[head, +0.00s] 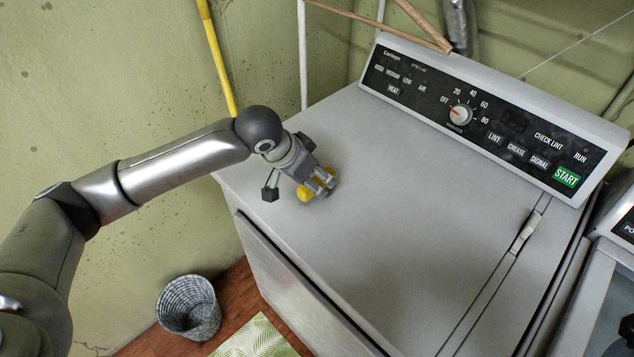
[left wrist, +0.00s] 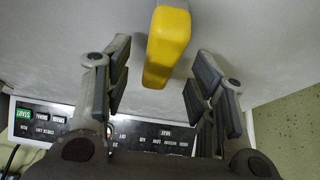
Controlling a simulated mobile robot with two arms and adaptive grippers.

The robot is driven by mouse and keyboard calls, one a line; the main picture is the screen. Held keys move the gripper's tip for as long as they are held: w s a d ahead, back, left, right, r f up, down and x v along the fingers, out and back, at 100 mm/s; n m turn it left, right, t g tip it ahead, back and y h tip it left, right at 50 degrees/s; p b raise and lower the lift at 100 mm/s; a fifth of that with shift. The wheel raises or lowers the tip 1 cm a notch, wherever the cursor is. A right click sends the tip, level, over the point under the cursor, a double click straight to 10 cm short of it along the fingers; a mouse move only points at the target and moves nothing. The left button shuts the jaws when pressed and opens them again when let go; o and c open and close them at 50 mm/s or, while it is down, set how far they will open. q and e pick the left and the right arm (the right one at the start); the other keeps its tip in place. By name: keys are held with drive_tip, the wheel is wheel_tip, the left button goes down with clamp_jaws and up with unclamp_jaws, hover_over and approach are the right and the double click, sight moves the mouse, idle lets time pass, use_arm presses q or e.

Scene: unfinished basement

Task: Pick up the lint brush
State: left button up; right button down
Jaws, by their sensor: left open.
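The lint brush (head: 305,193) shows as a small yellow object on top of the grey dryer, near its left edge. My left gripper (head: 299,187) is over it and partly hides it. In the left wrist view the yellow lint brush (left wrist: 168,45) lies between the two spread fingers of my left gripper (left wrist: 163,82), with a gap on each side. The left gripper is open and holds nothing. My right gripper is in neither view.
The dryer top (head: 420,190) is otherwise clear. Its control panel (head: 480,115) rises at the back. A woven basket (head: 190,308) and a leaf-patterned mat (head: 255,338) are on the wooden floor below. A yellow pole (head: 217,60) leans on the wall. Another appliance (head: 605,290) stands at right.

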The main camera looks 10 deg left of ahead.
use_arm(q)
drive_tip(key=shift+x, duration=1.4)
drive_tip(key=shift+s+f+p, duration=0.1)
drive_tip(key=shift+f+p, duration=0.1)
drive_tip(key=shift+p, duration=0.25)
drive_tip(key=c, duration=1)
clamp_jaws()
